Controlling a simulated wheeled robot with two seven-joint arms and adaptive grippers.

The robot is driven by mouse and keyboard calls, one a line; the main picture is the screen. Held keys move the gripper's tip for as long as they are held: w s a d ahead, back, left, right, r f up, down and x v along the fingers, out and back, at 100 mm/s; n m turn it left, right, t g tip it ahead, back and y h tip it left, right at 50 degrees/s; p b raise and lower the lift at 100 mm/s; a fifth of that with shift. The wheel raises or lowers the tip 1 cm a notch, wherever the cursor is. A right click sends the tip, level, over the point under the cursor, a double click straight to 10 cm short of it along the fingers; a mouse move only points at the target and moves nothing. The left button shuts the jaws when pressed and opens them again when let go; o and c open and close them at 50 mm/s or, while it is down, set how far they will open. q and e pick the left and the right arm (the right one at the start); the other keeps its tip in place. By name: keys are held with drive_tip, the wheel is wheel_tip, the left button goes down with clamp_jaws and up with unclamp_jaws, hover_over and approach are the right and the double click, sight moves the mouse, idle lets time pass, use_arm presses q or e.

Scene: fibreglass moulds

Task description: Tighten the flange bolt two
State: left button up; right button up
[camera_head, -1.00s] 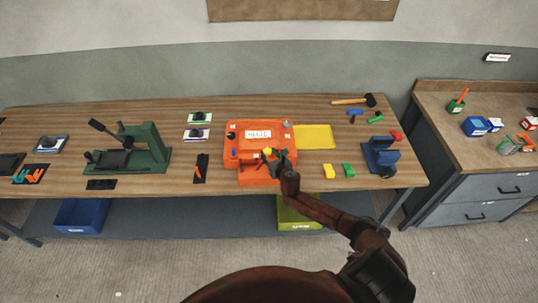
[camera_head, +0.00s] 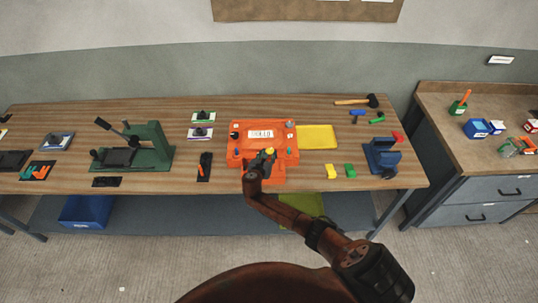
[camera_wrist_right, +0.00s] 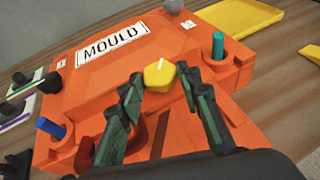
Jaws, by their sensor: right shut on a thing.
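An orange mould (camera_head: 285,151) with a white label reading MOULD lies on the workbench. My right gripper (camera_wrist_right: 160,80) is at its front edge, with its dark green fingers shut on a yellow hexagonal bolt head (camera_wrist_right: 157,76) that has a white mark on top. In the head view the right gripper (camera_head: 264,158) hides part of the mould's front. A teal bolt (camera_wrist_right: 218,45) stands right of the fingers and a blue bolt (camera_wrist_right: 50,127) stands to their left. Which bolt is number two cannot be read. My left gripper is not in view.
A yellow tray (camera_head: 318,137) lies beside the mould. A green press (camera_head: 150,155) stands at left and a blue vice (camera_head: 381,157) at right. Yellow (camera_head: 331,171) and green (camera_head: 350,170) blocks lie near the front edge. A mallet (camera_head: 360,101) lies at the back.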

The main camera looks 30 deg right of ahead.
drive_tip(key=shift+w+a+m+g+h, duration=0.1)
drive_tip(key=shift+w+m+g+h, duration=0.05)
drive_tip(key=shift+m+g+h, duration=0.2)
drive_tip(key=shift+r, duration=0.1)
drive_tip(key=o, duration=1.2)
drive_tip(key=shift+c, duration=0.2)
drive_tip(key=v, duration=1.2)
